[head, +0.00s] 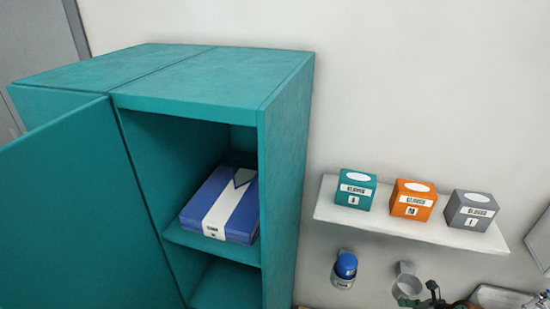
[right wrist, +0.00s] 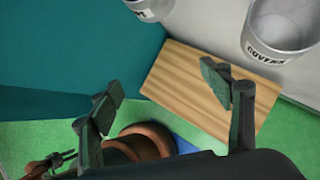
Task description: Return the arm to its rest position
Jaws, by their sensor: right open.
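My right gripper (right wrist: 162,95) is open in the right wrist view, with its two dark fingers wide apart and nothing between them. Dark parts that look like this gripper show at the bottom right edge of the head view, below the wall shelf. A small dark gripper-like shape (right wrist: 52,163) shows at the lower left of the right wrist view; it may be my left gripper, but its jaws are too small to read. No left arm shows in the head view.
A teal cabinet (head: 287,160) has its door (head: 60,210) open; a blue-and-white pack (head: 225,205) lies inside. A white wall shelf (head: 425,231) holds teal (head: 355,190), orange (head: 413,200) and grey (head: 471,211) boxes. A wooden board (right wrist: 185,85) and metal bin (right wrist: 280,28) are near my right gripper.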

